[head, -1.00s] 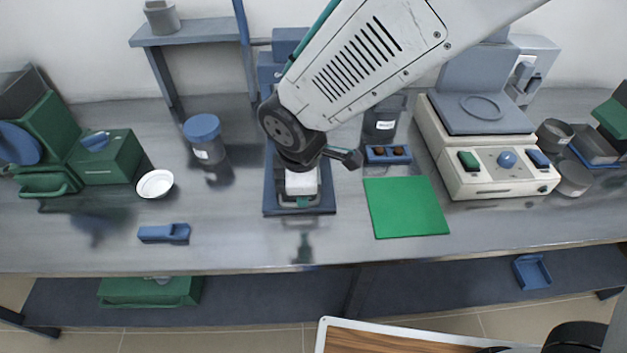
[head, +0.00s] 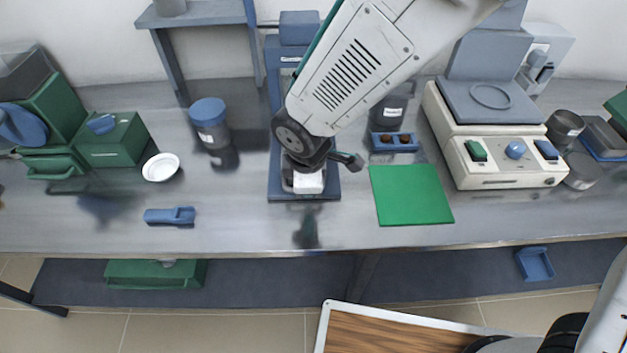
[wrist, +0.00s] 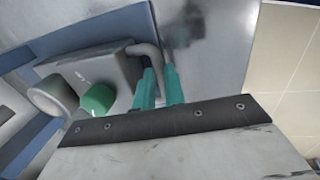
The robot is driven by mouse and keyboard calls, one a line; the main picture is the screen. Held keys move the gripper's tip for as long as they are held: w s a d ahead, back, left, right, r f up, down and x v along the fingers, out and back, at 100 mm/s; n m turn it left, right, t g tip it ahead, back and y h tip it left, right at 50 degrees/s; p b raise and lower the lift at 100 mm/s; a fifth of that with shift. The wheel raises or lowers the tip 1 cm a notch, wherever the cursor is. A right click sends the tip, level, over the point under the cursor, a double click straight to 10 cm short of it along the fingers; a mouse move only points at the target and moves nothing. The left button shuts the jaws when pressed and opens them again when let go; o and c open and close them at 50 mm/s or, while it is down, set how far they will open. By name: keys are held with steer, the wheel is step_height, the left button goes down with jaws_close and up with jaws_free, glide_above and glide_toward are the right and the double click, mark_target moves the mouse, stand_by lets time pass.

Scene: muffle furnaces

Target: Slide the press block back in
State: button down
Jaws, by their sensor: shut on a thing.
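The press stands at the back middle of the bench on a dark blue base plate (head: 275,186). My arm covers much of it in the head view. In the wrist view the press block is a grey block (wrist: 95,72) with a curved grey handle (wrist: 150,52). My gripper (wrist: 160,86) has teal fingers on either side of the handle and is shut on it. How far the block sits inside the press cannot be told.
A green knob (wrist: 98,99) and a pale cylinder (wrist: 52,96) are close to the block. A blue-lidded jar (head: 209,122) stands left of the press. A blue two-hole holder (head: 394,142) and green mat (head: 410,195) lie right. The bench in front is clear.

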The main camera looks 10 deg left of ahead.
steer(key=w+a, duration=0.1)
steer(key=w, duration=0.6)
steer(key=w+a, duration=0.1)
steer(key=w, duration=0.3)
steer(key=shift+a, duration=0.3)
steer(key=shift+w+a+r, duration=0.2)
steer(key=shift+w, duration=0.15)
steer(key=c, duration=1.5)
jaws_free()
steer(key=shift+w, duration=0.15)
steer(key=shift+d, duration=0.1)
steer(key=r, duration=0.2)
steer(key=s+r, duration=0.1)
steer(key=r, duration=0.4)
steer(key=shift+s+d+r, duration=0.15)
steer(key=shift+s+r, duration=0.1)
steer(key=shift+s, duration=0.15)
